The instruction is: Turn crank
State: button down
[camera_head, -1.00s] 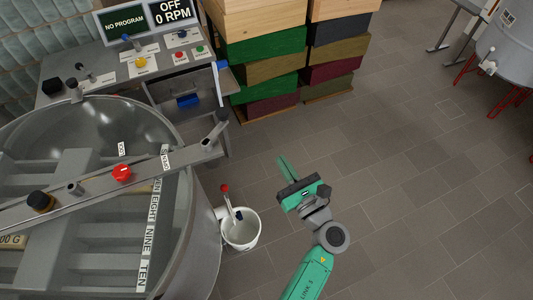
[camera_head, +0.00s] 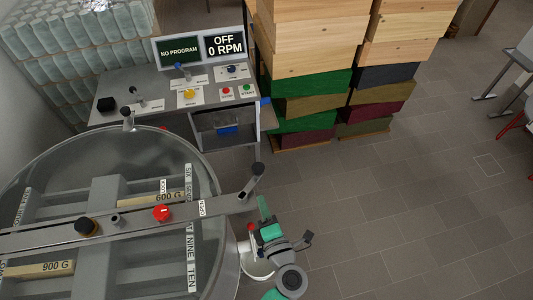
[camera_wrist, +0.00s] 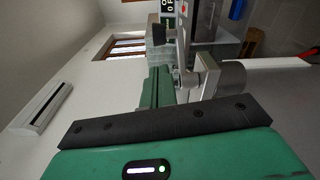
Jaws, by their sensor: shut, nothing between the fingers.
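The crank (camera_head: 251,183) is a grey arm with a dark knob, at the right end of the metal bar across the round tank (camera_head: 209,178). Its knob points up and to the right. In the wrist view the fingers (camera_wrist: 160,82) are together, beside a grey metal bracket and cylinder (camera_wrist: 218,76) that seem to belong to the bar and crank. I cannot tell whether they touch it.
A red knob (camera_head: 162,213) and a black knob (camera_head: 87,227) sit on the bar. The control desk (camera_head: 150,88), reading OFF and 0 RPM, is behind. Stacked boxes (camera_head: 312,83) stand at the back.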

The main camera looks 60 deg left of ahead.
aim_at(252, 183)
jog(key=x, duration=0.9)
jog(key=shift+s+a+f+b, duration=0.15)
jog(key=shift+a+b, duration=0.2)
jog(key=shift+b, duration=0.05)
